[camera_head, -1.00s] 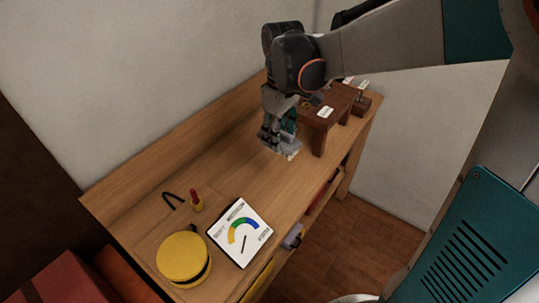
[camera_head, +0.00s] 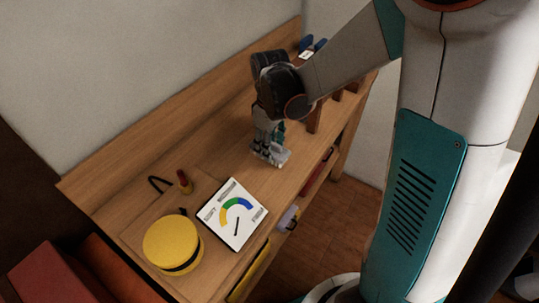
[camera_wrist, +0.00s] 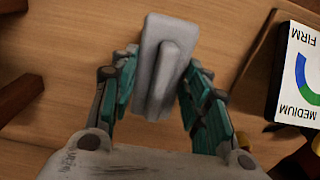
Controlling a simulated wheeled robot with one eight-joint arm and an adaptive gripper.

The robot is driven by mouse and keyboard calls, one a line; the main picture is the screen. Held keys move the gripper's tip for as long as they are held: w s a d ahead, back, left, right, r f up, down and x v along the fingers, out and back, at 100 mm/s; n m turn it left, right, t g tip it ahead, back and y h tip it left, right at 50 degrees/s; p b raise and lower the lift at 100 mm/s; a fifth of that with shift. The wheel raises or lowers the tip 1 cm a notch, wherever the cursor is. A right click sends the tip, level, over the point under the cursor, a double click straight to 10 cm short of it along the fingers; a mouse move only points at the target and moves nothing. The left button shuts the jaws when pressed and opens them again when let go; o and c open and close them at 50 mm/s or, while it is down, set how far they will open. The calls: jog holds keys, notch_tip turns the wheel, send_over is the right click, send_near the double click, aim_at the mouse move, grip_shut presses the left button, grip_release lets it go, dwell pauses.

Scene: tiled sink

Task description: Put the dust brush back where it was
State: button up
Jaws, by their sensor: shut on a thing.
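The dust brush is a pale grey block with a raised ridge handle. In the wrist view, the dust brush (camera_wrist: 152,88) lies between the teal fingers of my gripper (camera_wrist: 163,70). In the head view, the pale brush (camera_head: 276,157) shows just under my gripper (camera_head: 266,140), low over the wooden worktop (camera_head: 185,150). My gripper is shut on the brush. Its bristles are hidden, and I cannot tell whether it touches the worktop.
A white gauge panel (camera_head: 233,222) marked FIRM and MEDIUM lies to the front, beside a yellow round container (camera_head: 165,240). A small red-topped item (camera_head: 183,178) and a black hook (camera_head: 158,183) are nearby. A dark wooden stand (camera_head: 315,118) is behind my arm.

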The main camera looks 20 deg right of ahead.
jog(key=shift+f+b, duration=0.75)
jog(key=shift+f, duration=1.35)
jog(key=shift+f, duration=0.1)
jog(key=o, duration=1.1)
